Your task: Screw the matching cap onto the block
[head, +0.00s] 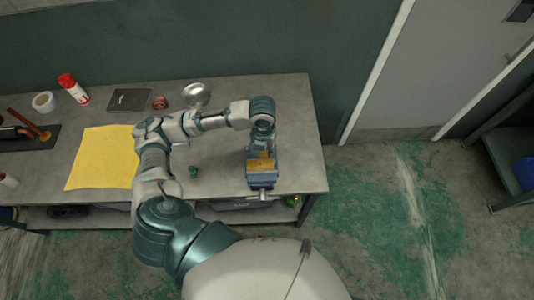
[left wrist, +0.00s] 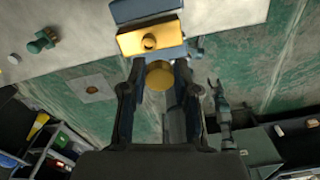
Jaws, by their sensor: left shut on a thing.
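A yellow brass block (head: 261,163) sits clamped in a blue vise (head: 262,181) at the table's right front. In the left wrist view the block (left wrist: 150,38) shows a round port on its face. My left gripper (left wrist: 158,85) is shut on a round yellow cap (left wrist: 160,76), held apart from the block. In the head view the gripper (head: 262,145) is just above the block, and the cap is hidden. A green cap (head: 193,171) lies on the table left of the vise; it also shows in the left wrist view (left wrist: 41,42). What looks like my right gripper (left wrist: 217,95) hangs low; its jaws are unclear.
The grey table (head: 305,150) also bears a yellow cloth (head: 100,158), a red and white can (head: 73,88), a tape roll (head: 44,102), a metal bowl (head: 196,95) and a small red item (head: 160,103). The table's right end is clear.

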